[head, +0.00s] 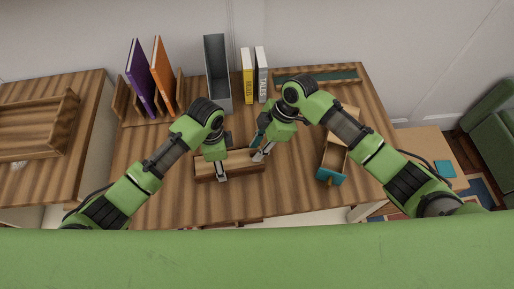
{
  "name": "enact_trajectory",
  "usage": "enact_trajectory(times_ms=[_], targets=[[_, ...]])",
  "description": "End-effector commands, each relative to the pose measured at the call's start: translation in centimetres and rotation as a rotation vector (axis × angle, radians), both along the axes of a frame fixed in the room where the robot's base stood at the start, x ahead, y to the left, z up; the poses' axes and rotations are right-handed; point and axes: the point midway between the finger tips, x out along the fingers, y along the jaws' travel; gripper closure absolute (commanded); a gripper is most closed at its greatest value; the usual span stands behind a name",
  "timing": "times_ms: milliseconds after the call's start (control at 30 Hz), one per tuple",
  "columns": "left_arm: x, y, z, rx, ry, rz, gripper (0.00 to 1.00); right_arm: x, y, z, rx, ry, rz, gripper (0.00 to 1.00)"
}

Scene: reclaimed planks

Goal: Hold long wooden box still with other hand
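A long wooden box (240,172) lies near the middle of the table, its length running left to right. My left gripper (219,173) points down at the box, its grey fingers overlapping the front wall. I cannot tell whether they are closed on the wall. My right gripper (262,153) is at the box's right end, its grey fingertips close to the rim. A small teal piece (257,137) shows beside it; I cannot tell whether it is held. The grippers and arms hide parts of the box.
Right of the box stands another wooden box (333,156) with a teal part (330,177). Behind are purple (140,78) and orange (163,75) books in a rack, a grey holder (217,75), yellow (248,75) and white (261,75) books, and a green-lined tray (330,75).

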Motion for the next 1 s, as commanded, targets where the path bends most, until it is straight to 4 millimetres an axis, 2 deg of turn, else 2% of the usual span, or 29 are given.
enact_trajectory(times_ms=[367, 467, 667, 767, 1000], targets=[[0.0, 0.0, 0.0, -0.001, -0.001, 0.000, 0.72, -0.1, 0.3, -0.6, 0.000, 0.000, 0.001, 0.75], [0.0, 0.0, 0.0, -0.001, -0.001, 0.000, 0.72, -0.1, 0.3, -0.6, 0.000, 0.000, 0.001, 0.98], [0.0, 0.0, 0.0, -0.001, -0.001, 0.000, 0.72, 0.0, 0.2, -0.6, 0.000, 0.000, 0.001, 1.00], [0.0, 0.0, 0.0, 0.000, -0.001, 0.000, 0.72, 0.2, -0.8, -0.6, -0.002, 0.000, -0.002, 1.00], [0.0, 0.0, 0.0, 0.000, -0.001, 0.000, 0.72, 1.1, -6.5, -0.6, -0.004, 0.000, -0.005, 1.00]])
